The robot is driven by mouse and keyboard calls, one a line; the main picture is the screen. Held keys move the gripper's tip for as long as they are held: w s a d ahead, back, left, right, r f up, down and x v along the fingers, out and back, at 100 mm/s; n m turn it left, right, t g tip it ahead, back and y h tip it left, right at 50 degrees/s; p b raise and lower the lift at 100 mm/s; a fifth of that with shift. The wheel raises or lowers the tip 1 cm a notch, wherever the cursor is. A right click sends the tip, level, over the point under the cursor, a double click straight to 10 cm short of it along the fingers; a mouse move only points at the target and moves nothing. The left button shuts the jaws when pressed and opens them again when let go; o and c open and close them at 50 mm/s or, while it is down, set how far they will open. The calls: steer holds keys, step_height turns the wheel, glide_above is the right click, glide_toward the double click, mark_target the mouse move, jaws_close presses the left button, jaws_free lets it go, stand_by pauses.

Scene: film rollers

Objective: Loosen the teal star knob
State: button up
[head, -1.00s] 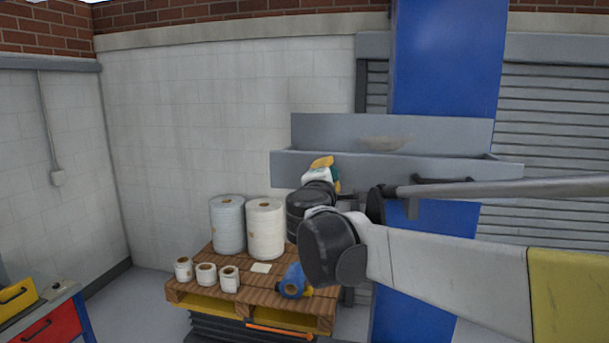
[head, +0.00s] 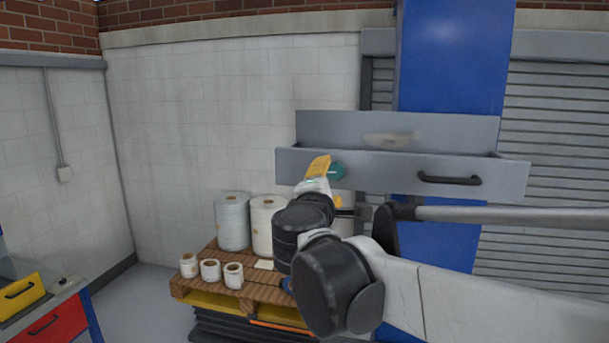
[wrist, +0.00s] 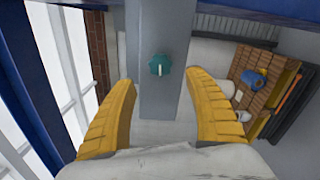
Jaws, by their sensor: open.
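The teal star knob (wrist: 160,64) sits on the front face of a grey tray-like housing (wrist: 163,25), ahead of my gripper (wrist: 160,88) in the wrist view. My yellow fingers are spread wide on either side of the knob, with nothing between them. The fingertips appear short of the knob. In the head view the teal knob (head: 337,171) shows just right of my yellow gripper (head: 319,167), partly covered by it. The grey housing (head: 350,170) is mounted in front of a blue column and has a black handle (head: 449,179) to the right of the knob.
A wooden pallet (head: 215,285) with several white rolls (head: 232,222) stands below left. A horizontal grey bar (head: 500,214) runs to the right under the housing. A workbench with a red drawer (head: 45,330) is at lower left. The white wall (head: 200,120) behind is bare.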

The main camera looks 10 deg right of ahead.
steer(key=shift+v, duration=1.75)
steer(key=s+d+f+m+g+b, duration=0.25)
steer(key=s+f+b, duration=0.2)
steer(key=f, duration=0.55)
steer(key=s+d+f+m+g+b, duration=0.2)
steer(key=s+d+f+m+b, duration=0.15)
steer(key=f+b, duration=0.45)
steer(key=s+d+f+m+g+b, duration=0.2)
steer(key=s+d+f+b, duration=0.15)
steer(key=f, duration=0.85)
steer(key=s+a+f+m+g+y+b, duration=0.1)
steer(key=s+f+m+y+b, duration=0.1)
steer(key=f, duration=0.8)
steer(key=s+a+f+m+g+y+b, duration=0.1)
steer(key=s+a+f+m+y+b, duration=0.1)
steer(key=s+f+b, duration=0.4)
steer(key=s+a+f+m+g+y+b, duration=0.1)
steer(key=s+f+m+b, duration=0.3)
steer(key=f+b, duration=0.5)
step_height(320, 180, down, 5)
steer(key=shift+s+a+f+m+y, duration=0.2)
steer(key=shift+s+a+m+y, duration=0.15)
steer(key=shift+y, duration=0.55)
